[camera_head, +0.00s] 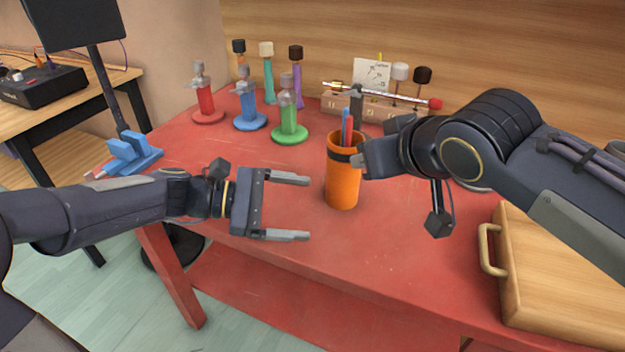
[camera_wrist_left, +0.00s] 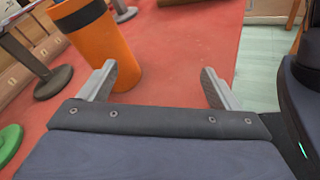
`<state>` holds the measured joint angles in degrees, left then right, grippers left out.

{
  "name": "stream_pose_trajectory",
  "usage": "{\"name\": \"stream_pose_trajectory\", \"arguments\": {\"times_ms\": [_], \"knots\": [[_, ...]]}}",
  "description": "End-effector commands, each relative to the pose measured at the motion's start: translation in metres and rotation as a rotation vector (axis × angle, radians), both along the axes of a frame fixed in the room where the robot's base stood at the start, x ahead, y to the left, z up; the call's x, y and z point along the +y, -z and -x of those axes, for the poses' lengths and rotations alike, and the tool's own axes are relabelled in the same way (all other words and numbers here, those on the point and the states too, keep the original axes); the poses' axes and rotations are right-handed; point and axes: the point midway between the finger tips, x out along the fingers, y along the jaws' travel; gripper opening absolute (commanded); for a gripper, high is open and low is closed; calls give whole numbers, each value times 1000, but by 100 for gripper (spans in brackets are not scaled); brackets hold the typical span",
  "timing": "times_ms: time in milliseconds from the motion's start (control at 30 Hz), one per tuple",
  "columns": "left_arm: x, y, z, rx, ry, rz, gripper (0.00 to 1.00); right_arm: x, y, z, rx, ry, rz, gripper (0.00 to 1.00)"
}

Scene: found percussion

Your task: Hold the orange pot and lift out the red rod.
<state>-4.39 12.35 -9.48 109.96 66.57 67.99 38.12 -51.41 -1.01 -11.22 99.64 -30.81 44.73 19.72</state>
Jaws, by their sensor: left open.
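The orange pot (camera_head: 343,185) stands upright on the red table, with a dark band near its rim. The red rod (camera_head: 350,131) stands in it beside a blue rod (camera_head: 344,122); their lower parts are hidden inside. My left gripper (camera_head: 297,208) is open and empty, left of the pot, its fingers pointing toward it but apart from it. In the left wrist view, the pot (camera_wrist_left: 108,50) is beyond the left finger of the open gripper (camera_wrist_left: 157,85). My right gripper (camera_head: 366,158) is at the pot's right side near the rim; its jaws are too hidden to judge.
Red, blue and green stands (camera_head: 289,130) are behind on the left. A wooden block with mallets (camera_head: 385,108) is at the back, with a red-tipped stick (camera_head: 400,97) across it. A wooden case (camera_head: 560,280) fills the right front. The table in front of the pot is clear.

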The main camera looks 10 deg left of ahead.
Motion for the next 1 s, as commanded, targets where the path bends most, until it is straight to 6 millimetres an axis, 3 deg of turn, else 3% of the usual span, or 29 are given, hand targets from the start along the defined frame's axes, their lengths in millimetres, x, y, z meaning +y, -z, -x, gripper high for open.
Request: {"name": "stream_pose_trajectory", "arguments": {"times_ms": [100, 300, 467, 800, 1000], "knots": [[-13, 5, -40, 156, -52, 140, 84, 0, 0, 0, 0, 0, 0, 36], [-22, 9, -77, 299, -103, 282, 84, 0, 0, 0, 0, 0, 0, 36], [-31, 10, -86, 329, -111, 312, 84, 0, 0, 0, 0, 0, 0, 36], [-80, 10, -99, 326, -110, 310, 84, 0, 0, 0, 0, 0, 0, 36], [-96, 10, -104, 326, -113, 310, 84, 0, 0, 0, 0, 0, 0, 36]]}}
